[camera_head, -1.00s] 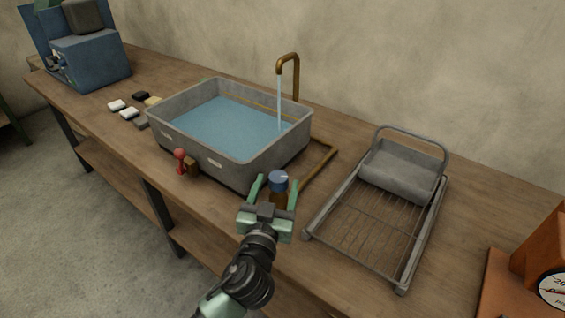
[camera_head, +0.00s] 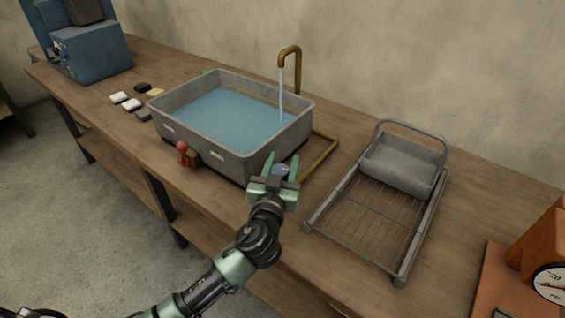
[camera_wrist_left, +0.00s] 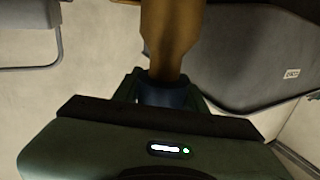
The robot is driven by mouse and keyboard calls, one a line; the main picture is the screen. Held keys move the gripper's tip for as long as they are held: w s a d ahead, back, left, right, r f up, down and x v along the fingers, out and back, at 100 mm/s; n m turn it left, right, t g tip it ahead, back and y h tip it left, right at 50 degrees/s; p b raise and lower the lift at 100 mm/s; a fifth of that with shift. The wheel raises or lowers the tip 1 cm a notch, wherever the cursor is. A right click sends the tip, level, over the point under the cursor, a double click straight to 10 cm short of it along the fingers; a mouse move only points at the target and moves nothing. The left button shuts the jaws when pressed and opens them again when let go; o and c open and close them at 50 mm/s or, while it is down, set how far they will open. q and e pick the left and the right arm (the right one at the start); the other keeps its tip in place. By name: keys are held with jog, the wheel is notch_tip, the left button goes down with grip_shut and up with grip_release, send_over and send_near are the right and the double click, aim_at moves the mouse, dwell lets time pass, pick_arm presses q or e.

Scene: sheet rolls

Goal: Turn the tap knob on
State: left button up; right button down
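The tap knob (camera_head: 281,170) is a small blue cap at the front right of the grey sink. In the left wrist view the blue knob (camera_wrist_left: 165,92) sits between the fingers, below a brass-brown post. My left gripper (camera_head: 283,157) has one green finger on each side of the knob, closed in against it; the gripper hides part of the knob. The brass tap spout (camera_head: 290,54) rises behind the sink, and a thin stream of water (camera_head: 281,105) falls from it into the basin. My right gripper is not in view.
The grey sink (camera_head: 237,155) holds water. A red-knobbed valve (camera_head: 183,148) is at its front. A brass pipe (camera_head: 322,160) runs along its right side. An orange scale (camera_head: 540,250) stands at far right.

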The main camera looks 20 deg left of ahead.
pick_arm(q)
jog(key=shift+h, duration=0.4)
jog(key=shift+d+m+h, duration=0.1)
jog(key=shift+m+h, duration=0.6)
jog(key=shift+d+r+m+h+p, duration=0.1)
jog(key=shift+d+m+h+p, duration=0.1)
jog(key=shift+m+h+p, duration=0.75)
jog(key=shift+s+d+m+g+h+p, duration=0.15)
jog(key=shift+m+g+h+p, duration=0.4)
jog(key=shift+h, duration=0.6)
jog(key=shift+d+m+g+h+p, duration=0.25)
jog(key=shift+m+h, duration=0.5)
jog(key=shift+h, duration=0.4)
jog(key=shift+s+d+m+g+h+p, duration=0.15)
jog(key=shift+m+g+h+p, duration=0.35)
jog(key=shift+h, duration=0.65)
jog(key=shift+m, duration=0.25)
jog(key=o, duration=1.4)
jog(key=shift+c, duration=0.2)
